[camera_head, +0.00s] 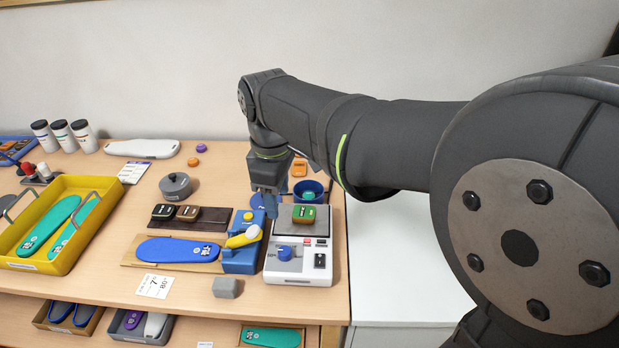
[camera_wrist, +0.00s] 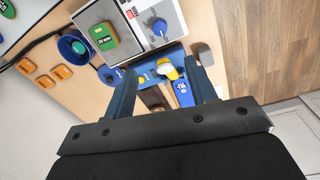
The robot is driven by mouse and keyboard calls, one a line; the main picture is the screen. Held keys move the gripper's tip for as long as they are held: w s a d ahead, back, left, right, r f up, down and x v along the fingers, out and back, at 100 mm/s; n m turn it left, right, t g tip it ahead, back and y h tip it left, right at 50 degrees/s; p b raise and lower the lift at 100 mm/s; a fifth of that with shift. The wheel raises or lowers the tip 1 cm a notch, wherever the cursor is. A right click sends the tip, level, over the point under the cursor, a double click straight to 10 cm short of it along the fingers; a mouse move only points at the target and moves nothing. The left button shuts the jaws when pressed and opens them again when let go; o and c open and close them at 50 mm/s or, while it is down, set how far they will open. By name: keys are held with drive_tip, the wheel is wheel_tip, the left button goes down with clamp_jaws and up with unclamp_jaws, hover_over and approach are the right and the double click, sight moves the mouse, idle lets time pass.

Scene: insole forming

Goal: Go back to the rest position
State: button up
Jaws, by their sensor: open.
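My gripper (camera_head: 266,200) hangs pointing down above the back left of the white machine (camera_head: 297,267). In the wrist view my gripper (camera_wrist: 166,88) shows two blue fingers spread apart with nothing held between them. A green block (camera_head: 303,214) rests on the machine's grey plate; it also shows in the wrist view (camera_wrist: 103,36). A blue insole (camera_head: 178,250) lies on a wooden board left of the blue press-like fixture (camera_head: 240,258) with a yellow handle (camera_head: 243,237).
A yellow tray (camera_head: 62,262) with green insoles stands at the left. Dark brushes or blocks (camera_head: 175,212), a grey pot (camera_head: 175,185), a blue cup (camera_head: 308,191) and a grey block (camera_head: 226,287) stand around the board. Lower-shelf bins (camera_head: 140,326) lie below. The white surface (camera_head: 400,260) at right is clear.

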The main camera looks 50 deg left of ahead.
sight(284, 251)
drive_tip(key=shift+f, duration=0.15)
drive_tip(key=f, duration=1.7)
drive_tip(key=shift+w+a+f, duration=0.1)
drive_tip(key=shift+w+a, duration=0.15)
drive_tip(key=shift+w, duration=0.1)
drive_tip(key=shift+f, duration=0.25)
drive_tip(key=shift+r+m, duration=0.2)
drive_tip(key=shift+m, duration=0.6)
drive_tip(key=m, duration=0.6)
drive_tip(key=shift+m, duration=0.4)
drive_tip(key=m, duration=0.4)
drive_tip(key=shift+m+h, duration=0.4)
drive_tip(key=shift+w+a+m, duration=0.1)
drive_tip(key=shift+m, duration=2.1)
